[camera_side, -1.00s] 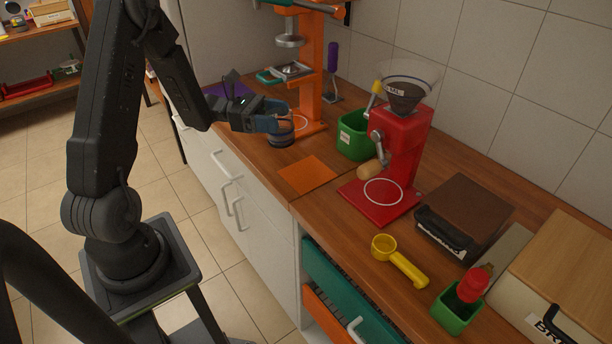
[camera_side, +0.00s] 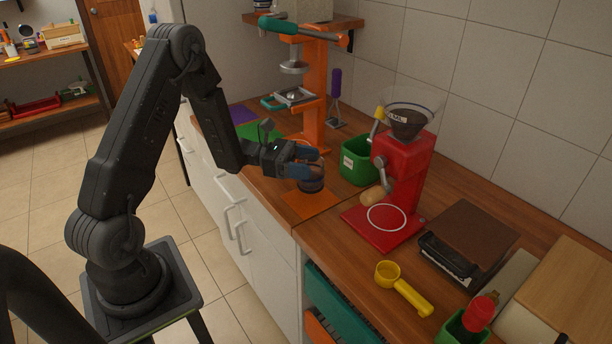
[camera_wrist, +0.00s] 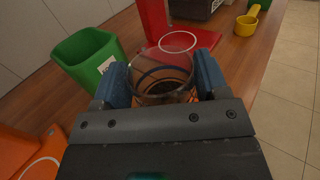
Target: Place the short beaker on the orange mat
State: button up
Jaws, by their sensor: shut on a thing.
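The short beaker (camera_side: 313,184) is a clear glass with a dark band low on it. My gripper (camera_side: 308,170) is shut on it, with a blue finger on each side. The beaker is upright over the orange mat (camera_side: 302,207) in the side view; I cannot tell whether its base touches the mat. In the wrist view the beaker (camera_wrist: 160,80) sits between the two blue fingers of my gripper (camera_wrist: 162,82). The mat is partly hidden behind the beaker in the side view.
A green bin (camera_side: 356,163) and a red grinder (camera_side: 402,170) on a red base stand to the right. The orange press (camera_side: 314,100) stands behind. A green mat (camera_side: 259,131) and purple mat (camera_side: 241,114) lie at the left. A yellow scoop (camera_side: 403,288) lies in front.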

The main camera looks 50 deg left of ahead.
jog(key=shift+f, duration=1.95)
jog(key=shift+f, duration=0.15)
jog(key=o, duration=1)
